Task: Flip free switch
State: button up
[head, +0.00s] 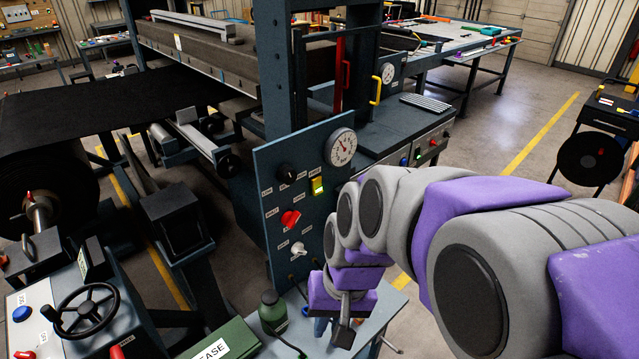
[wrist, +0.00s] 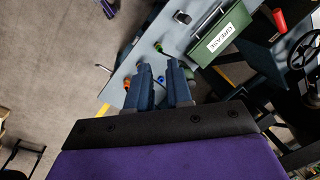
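The upright blue-grey control panel (head: 262,190) stands in the middle of the head view. It carries a black knob (head: 287,172), a lit yellow-green rocker switch (head: 319,186), a red knob (head: 290,219) and a pale lever switch (head: 298,249). Small labels sit beside them, but I cannot read clearly which one marks the free switch. My gripper (head: 334,329) hangs low, in front of and below the panel, apart from its switches. In the wrist view my gripper (wrist: 160,68) points down at a small table, its two fingers apart with nothing between them.
A light table (head: 376,312) lies under my gripper. A green bottle (head: 272,310) and a green grease box (head: 222,343) stand to its left. A round gauge (head: 341,147) sits at the panel's upper right. A console with a handwheel (head: 86,310) stands at lower left. Open floor lies right.

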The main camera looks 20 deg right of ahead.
jog(key=w, duration=0.3)
jog(key=w+r+m+t+y, duration=0.1)
jog(key=w, duration=0.3)
jog(key=w+d+m, duration=0.1)
jog(key=w, duration=0.2)
jog(key=shift+w+d+r+t, duration=0.1)
jog(key=shift+w+r+t, duration=0.15)
jog(key=shift+t, duration=0.15)
grip_shut()
jog(key=w+d+m+t, duration=0.3)
jog(key=w+d, duration=0.5)
jog(key=w, duration=0.3)
jog(key=w+d+m+t+p, duration=0.1)
jog(key=w+d+m+t, duration=0.1)
jog(key=w+d+m, duration=0.3)
jog(key=w+d, duration=0.3)
jog(key=w, duration=0.3)
jog(key=shift+d+r+t, duration=0.25)
jog(key=shift+d+t, duration=0.1)
jog(key=shift+t, duration=0.05)
